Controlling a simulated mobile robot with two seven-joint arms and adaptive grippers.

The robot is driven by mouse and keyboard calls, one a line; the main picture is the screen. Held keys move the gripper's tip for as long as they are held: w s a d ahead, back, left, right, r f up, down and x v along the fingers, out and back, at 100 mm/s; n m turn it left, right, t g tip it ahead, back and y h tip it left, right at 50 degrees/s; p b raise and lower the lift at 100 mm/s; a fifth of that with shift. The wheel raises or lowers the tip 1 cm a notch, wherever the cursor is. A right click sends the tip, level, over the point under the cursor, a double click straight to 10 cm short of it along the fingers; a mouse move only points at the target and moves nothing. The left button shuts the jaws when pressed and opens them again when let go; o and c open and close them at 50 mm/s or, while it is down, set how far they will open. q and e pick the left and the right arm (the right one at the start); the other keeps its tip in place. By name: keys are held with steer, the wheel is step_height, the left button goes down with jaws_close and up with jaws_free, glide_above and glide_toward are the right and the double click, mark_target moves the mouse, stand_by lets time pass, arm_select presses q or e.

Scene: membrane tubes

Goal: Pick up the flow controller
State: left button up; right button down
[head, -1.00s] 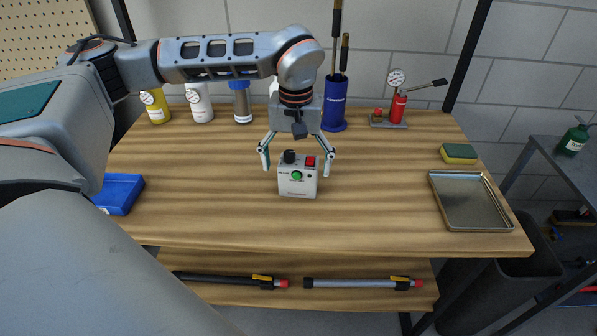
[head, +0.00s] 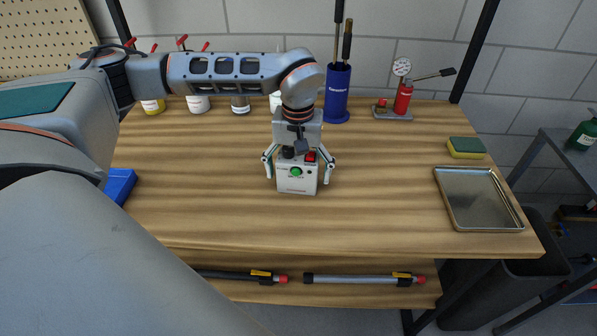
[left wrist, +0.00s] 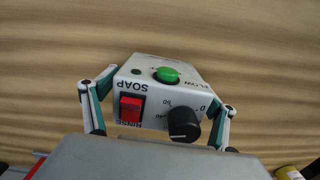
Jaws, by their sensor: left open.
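The flow controller (head: 297,179) is a small white box standing on the wooden table in the head view. It has a green button, a red switch and a black knob. It also shows in the left wrist view (left wrist: 150,85), with its labels upside down. My left gripper (head: 299,172) is directly above it, pointing down, with its open fingers on either side of the box. In the left wrist view the fingers (left wrist: 160,115) flank the box; whether they touch it I cannot tell. My right gripper is not in view.
A blue holder (head: 337,95) with tools and a red gauge pump (head: 402,98) stand at the back. A metal tray (head: 480,199) and a sponge (head: 466,147) lie at right. A blue bin (head: 119,185) is at left. The table around the controller is clear.

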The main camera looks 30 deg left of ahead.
arm_select(q)
steer(key=shift+f, duration=0.35)
steer(key=shift+c, duration=0.3)
steer(key=c, duration=1.3)
steer(key=shift+r, duration=0.1)
